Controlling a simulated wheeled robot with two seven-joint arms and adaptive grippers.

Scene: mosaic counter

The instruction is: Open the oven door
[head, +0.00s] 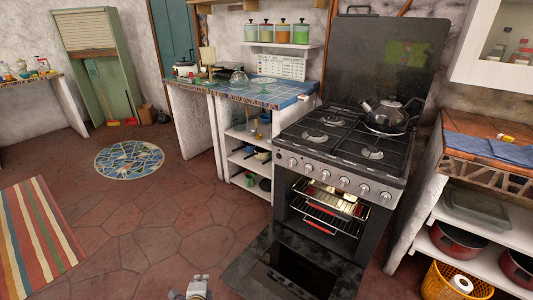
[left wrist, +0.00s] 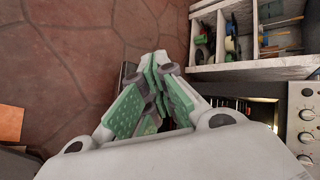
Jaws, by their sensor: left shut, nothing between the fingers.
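The oven (head: 325,190) stands right of centre in the head view. Its dark door (head: 250,268) is swung down, out in front of the cavity, and the lit wire racks (head: 330,212) inside show. My left gripper (head: 199,281) is at the bottom edge of the head view, left of the lowered door and apart from it. In the left wrist view its green-padded fingers (left wrist: 157,75) are closed together with nothing between them. Part of the oven front with its knobs (left wrist: 306,114) shows at the right there. My right gripper is not in view.
A kettle (head: 388,115) sits on the hob. A blue-tiled counter (head: 270,95) with shelves stands left of the oven. At the right are shelves with red pots (head: 458,242) and a yellow basket (head: 445,285). The tiled floor (head: 150,220) at left is clear, apart from rugs.

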